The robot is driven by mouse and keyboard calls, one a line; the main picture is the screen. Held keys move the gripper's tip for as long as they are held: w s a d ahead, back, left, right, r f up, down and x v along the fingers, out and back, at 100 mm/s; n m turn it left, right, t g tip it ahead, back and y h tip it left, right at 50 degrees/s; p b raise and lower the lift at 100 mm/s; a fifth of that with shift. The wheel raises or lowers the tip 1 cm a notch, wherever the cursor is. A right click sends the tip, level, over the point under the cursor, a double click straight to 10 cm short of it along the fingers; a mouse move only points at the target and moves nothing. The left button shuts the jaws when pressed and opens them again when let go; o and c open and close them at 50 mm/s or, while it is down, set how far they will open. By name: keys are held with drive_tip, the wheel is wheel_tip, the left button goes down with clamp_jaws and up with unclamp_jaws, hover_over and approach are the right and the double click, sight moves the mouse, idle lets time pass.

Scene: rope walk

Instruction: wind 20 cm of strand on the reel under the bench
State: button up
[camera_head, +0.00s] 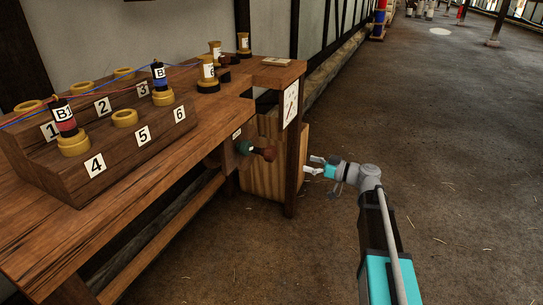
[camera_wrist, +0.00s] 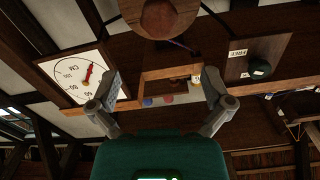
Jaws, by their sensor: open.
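Under the bench (camera_head: 150,165), a reddish-brown knob (camera_head: 268,154) sticks out beside a dark green knob (camera_head: 245,147). In the wrist view the brown knob (camera_wrist: 158,16) is at the top edge on a round wooden piece, and the green knob (camera_wrist: 261,68) is at the right on a labelled board. A white dial (camera_head: 290,103) is on the bench end; it also shows in the wrist view (camera_wrist: 72,76) with a red pointer and CM marking. My gripper (camera_head: 315,165) is open and empty, to the right of the brown knob and apart from it. The reel's strand cannot be made out.
On the bench a stepped rack (camera_head: 140,148) with numbered places holds bobbin B1 (camera_head: 64,118) and bobbin B (camera_head: 159,75), with red and blue strands. Several spools stand at the back. A bench leg (camera_head: 293,175) is close left of my gripper. Floor at right (camera_head: 460,190) is clear.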

sight(274, 155)
drive_tip(key=shift+a, duration=0.1)
drive_tip(key=shift+x, duration=6.8)
